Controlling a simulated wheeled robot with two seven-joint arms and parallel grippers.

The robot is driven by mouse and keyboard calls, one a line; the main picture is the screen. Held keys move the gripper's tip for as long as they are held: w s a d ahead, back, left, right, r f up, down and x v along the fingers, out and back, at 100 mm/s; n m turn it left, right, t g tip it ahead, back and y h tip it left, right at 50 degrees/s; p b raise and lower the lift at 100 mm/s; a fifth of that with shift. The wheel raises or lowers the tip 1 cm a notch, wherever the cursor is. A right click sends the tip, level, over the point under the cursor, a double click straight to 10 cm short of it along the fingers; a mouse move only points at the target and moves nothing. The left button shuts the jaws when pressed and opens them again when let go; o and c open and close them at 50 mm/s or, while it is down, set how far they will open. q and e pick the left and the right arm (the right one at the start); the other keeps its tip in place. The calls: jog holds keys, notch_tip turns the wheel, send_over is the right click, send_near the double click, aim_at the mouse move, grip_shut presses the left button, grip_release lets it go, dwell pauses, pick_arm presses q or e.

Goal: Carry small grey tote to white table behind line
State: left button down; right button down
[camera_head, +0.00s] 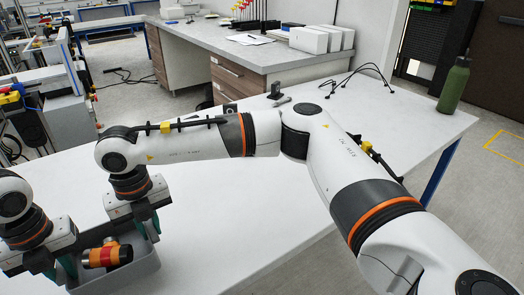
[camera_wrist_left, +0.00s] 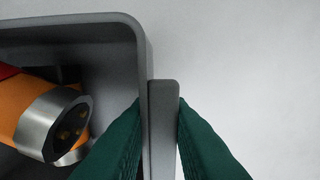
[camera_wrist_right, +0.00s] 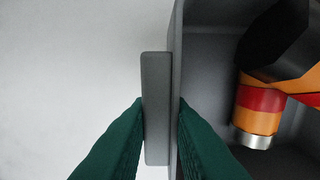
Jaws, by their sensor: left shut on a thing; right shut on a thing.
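The small grey tote (camera_head: 135,272) is at the lower left of the head view, over the white table (camera_head: 240,215). I cannot tell whether its base touches the table. An orange, red and black part with a silver end (camera_head: 108,254) lies inside it. My left gripper (camera_head: 64,268) is shut on one end of the tote, its green fingers on either side of a grey handle (camera_wrist_left: 162,125) in the left wrist view. My right gripper (camera_head: 147,229) is shut on the opposite end, gripping the other handle (camera_wrist_right: 155,105) in the right wrist view.
A green bottle (camera_head: 454,84) stands at the table's far right corner. Black cables (camera_head: 350,78) and a small black device (camera_head: 275,90) lie along the back edge. A counter with white boxes (camera_head: 308,40) stands behind. The table's middle is clear beneath my right arm.

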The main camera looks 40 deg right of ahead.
pick_arm(q)
jog(key=shift+r, duration=0.1)
pick_arm(e)
jog(key=shift+d+r, duration=0.1)
jog(key=shift+f, duration=0.2)
